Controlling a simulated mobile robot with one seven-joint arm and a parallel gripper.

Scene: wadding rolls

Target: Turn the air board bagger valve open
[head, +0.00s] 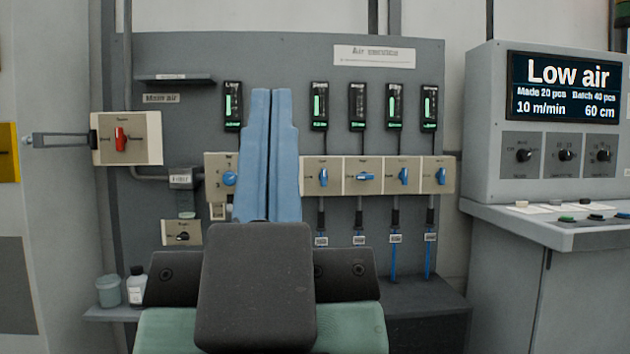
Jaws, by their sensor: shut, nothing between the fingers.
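The grey air board (200,60) stands ahead. On its cream strip are several small blue valve handles: the first (323,177), third (404,176) and fourth (441,176) stand about upright. The second handle (365,176) lies level. Their labels are too small to read, so I cannot tell which is the bagger valve. My gripper (273,96) has blue fingers pressed together, pointing up in front of the board. It holds nothing and hides part of the strip left of the first handle. I cannot tell its distance from the board.
A red main-air handle (121,139) and blue round knob (229,179) are at left. Green-lit gauges (357,106) sit above the handles, blue hoses (393,258) below. The right console's screen (564,87) reads "Low air". A bottle (137,287) and cup (109,290) stand lower left.

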